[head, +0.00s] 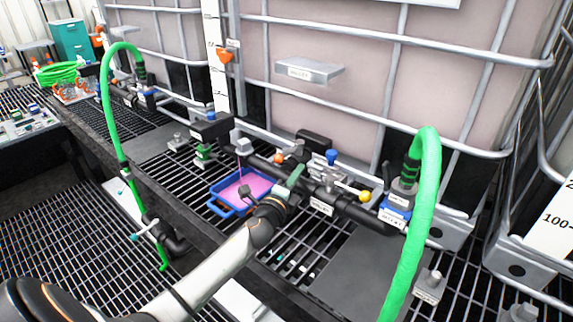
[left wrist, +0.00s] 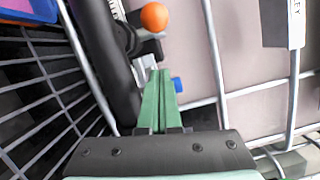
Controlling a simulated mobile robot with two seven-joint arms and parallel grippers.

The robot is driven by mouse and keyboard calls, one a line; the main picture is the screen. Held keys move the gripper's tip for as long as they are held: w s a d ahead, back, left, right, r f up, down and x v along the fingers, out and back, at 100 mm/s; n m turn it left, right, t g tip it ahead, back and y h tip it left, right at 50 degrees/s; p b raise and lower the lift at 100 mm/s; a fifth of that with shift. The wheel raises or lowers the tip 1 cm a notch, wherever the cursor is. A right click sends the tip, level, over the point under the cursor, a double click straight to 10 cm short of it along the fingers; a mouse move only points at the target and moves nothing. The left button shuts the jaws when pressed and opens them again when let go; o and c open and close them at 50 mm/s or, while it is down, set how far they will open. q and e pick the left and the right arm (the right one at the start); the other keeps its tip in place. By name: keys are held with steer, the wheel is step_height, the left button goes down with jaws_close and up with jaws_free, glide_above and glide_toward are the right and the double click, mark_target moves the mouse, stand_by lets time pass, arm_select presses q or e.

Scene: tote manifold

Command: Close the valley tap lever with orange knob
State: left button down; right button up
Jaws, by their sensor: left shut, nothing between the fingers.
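The orange knob (head: 278,158) sits on a tap lever at the black pipe manifold (head: 345,207), below the large pale tote. The knob shows large in the left wrist view (left wrist: 154,16), near the top, beside the black pipe. My left gripper (head: 296,175) is at the manifold, just right of the orange knob. Its green fingers (left wrist: 158,85) are shut with nothing between them and point toward the lever's grey fitting. The knob lies beyond the fingertips; whether they touch the fitting I cannot tell. My right gripper is not in view.
A blue tray (head: 216,209) holding pink liquid stands on the grating, with a thin pink stream above it. A blue knob (head: 331,157) and a yellow knob (head: 366,196) are further right. Green hoses (head: 427,210) arch at both sides. Metal cage bars (head: 385,122) front the tote.

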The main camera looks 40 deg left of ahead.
mark_target(287, 176)
arm_select(q)
steer(key=shift+w+a+r+p, duration=0.1)
steer(key=shift+w+a+r, duration=0.05)
steer(key=shift+a, duration=0.5)
steer(key=shift+w+a+r+p, duration=0.1)
steer(key=shift+a, duration=0.6)
steer(key=shift+w+a+r+p, duration=0.1)
steer(key=shift+w+a+r, duration=0.05)
steer(key=shift+a, duration=0.5)
